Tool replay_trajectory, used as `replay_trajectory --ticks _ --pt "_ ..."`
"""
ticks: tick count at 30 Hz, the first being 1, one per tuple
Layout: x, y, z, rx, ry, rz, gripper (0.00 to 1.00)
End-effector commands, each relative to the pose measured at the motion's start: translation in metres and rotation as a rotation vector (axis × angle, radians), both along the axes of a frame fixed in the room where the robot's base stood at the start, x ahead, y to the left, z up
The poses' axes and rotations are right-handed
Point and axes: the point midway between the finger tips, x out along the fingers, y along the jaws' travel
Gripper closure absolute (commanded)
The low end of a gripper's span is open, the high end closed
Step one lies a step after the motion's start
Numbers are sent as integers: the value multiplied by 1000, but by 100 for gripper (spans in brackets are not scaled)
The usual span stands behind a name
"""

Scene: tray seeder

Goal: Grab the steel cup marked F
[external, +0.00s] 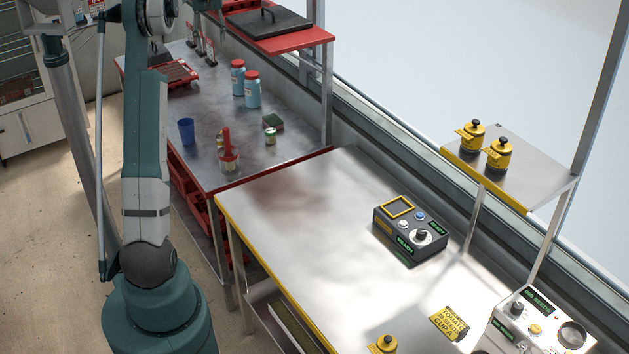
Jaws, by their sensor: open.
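No letter F can be read on any cup, so I cannot tell which one is the steel cup marked F. Two yellow cup-like containers with dark knobs, one at the left (472,136) and one at the right (499,155), stand on the small raised shelf (540,180). A third yellow container (383,345) is at the front edge of the steel table (300,220), cut off by the frame. My arm rises at the left and leaves the top of the picture. I cannot make out my gripper.
A black control box (410,230) stands on the table's right side. A yellow label (449,323) lies near a white control unit (535,325). A farther bench holds a blue cup (186,132), blue bottles (252,91) and small jars. The table's middle is clear.

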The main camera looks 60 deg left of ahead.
Motion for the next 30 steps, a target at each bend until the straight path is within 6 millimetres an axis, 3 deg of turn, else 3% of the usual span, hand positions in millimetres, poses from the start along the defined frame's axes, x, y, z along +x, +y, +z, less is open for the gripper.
replay_trajectory --ticks 8,14,24,30 --pt "0 1 -66 0 0 0 54" --pt "0 1 -142 0 0 0 54" --pt "-1 0 -290 0 0 0 54" --pt "0 1 -345 0 0 0 54"
